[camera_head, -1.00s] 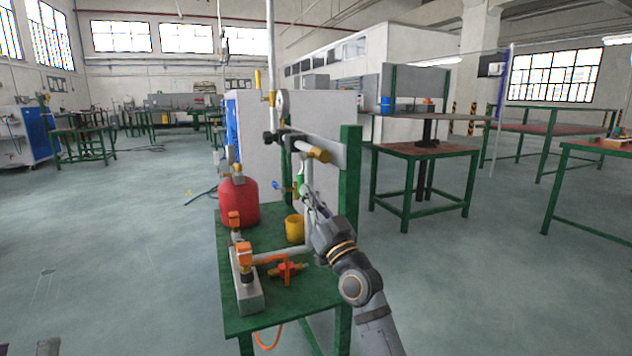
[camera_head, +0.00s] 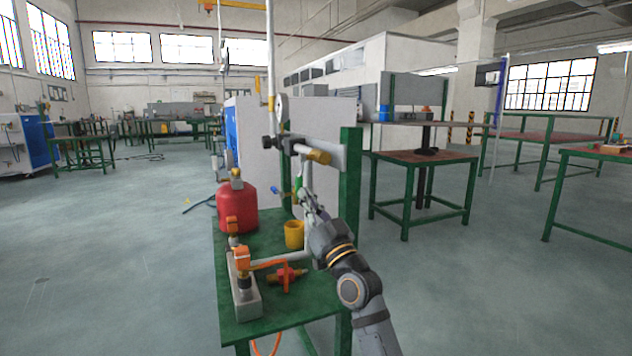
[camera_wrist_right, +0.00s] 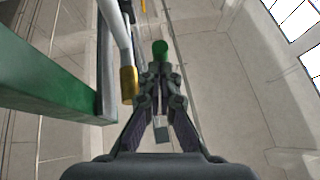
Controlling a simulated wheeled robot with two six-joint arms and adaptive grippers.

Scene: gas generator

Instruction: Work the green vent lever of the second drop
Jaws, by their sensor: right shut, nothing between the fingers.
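The green vent lever (camera_head: 299,196) shows as a small green spot on the pipework above the green bench, just beyond my right fingertips. In the right wrist view a green round end (camera_wrist_right: 160,48) stands just past the fingertips. My right gripper (camera_head: 308,204) is shut with nothing between its fingers; its fingertips (camera_wrist_right: 160,78) are close to the green end, but I cannot tell whether they touch it. A blue lever (camera_head: 281,191) is to the left of the green spot. My left gripper is not in view.
On the green bench (camera_head: 262,322) stand a red gas cylinder (camera_head: 237,209), a yellow cup (camera_head: 294,234) and an orange-and-grey fitting (camera_head: 243,285). A red valve piece (camera_head: 286,277) lies beside it. A green post (camera_head: 350,180) and a brass-ended pipe (camera_head: 318,156) are close to my right arm.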

